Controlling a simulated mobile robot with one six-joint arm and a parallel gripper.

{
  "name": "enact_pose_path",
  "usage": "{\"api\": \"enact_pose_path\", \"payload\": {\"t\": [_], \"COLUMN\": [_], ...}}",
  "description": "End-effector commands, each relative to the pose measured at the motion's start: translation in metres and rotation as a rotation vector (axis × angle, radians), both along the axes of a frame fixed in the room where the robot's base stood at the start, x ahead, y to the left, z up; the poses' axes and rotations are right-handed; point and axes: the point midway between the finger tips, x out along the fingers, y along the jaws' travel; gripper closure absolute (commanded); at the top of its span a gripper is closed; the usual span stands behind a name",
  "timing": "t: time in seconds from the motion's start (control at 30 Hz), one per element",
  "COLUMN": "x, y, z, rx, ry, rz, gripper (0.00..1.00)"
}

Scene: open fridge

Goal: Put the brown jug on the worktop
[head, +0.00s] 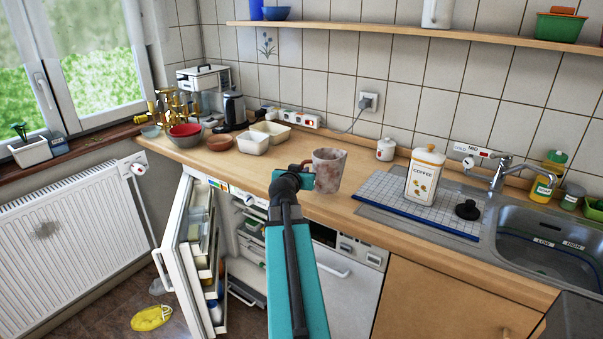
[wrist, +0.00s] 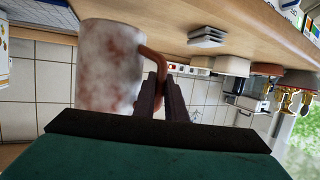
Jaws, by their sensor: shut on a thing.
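The brown jug (head: 329,169) is mottled pale and reddish-brown with a brown handle. In the head view it is upright over the middle of the worktop (head: 240,178); I cannot tell whether its base touches the wood. My gripper (head: 306,168) is shut on the jug's handle, at the jug's left side. In the wrist view, which is upside down, the fingers (wrist: 164,98) close around the brown handle, and the jug's body (wrist: 107,65) is beside them.
A coffee canister (head: 425,176) stands on a tiled mat right of the jug. Bowls (head: 252,143) and a kettle (head: 235,110) stand at the left. The sink (head: 545,240) is far right. The fridge door (head: 178,240) hangs open below the worktop. Bare wood lies around the jug.

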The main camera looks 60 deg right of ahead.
Motion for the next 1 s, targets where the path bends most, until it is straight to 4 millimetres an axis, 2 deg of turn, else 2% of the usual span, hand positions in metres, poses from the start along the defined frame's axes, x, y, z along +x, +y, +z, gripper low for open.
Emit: {"api": "enact_pose_path", "payload": {"t": [0.03,0.2,0.4,0.83,1.0], "x": [0.005,0.012,0.017,0.018,0.018], "y": [-0.008,-0.026,-0.039,-0.041,-0.04], "z": [0.001,0.0,-0.003,-0.004,-0.01], "rx": [-0.003,-0.003,-0.003,-0.003,-0.003], "ry": [0.001,0.001,0.001,0.0,0.002], "rz": [0.001,0.001,0.001,0.002,0.002], "gripper": [1.0,1.0,1.0,1.0,1.0]}}
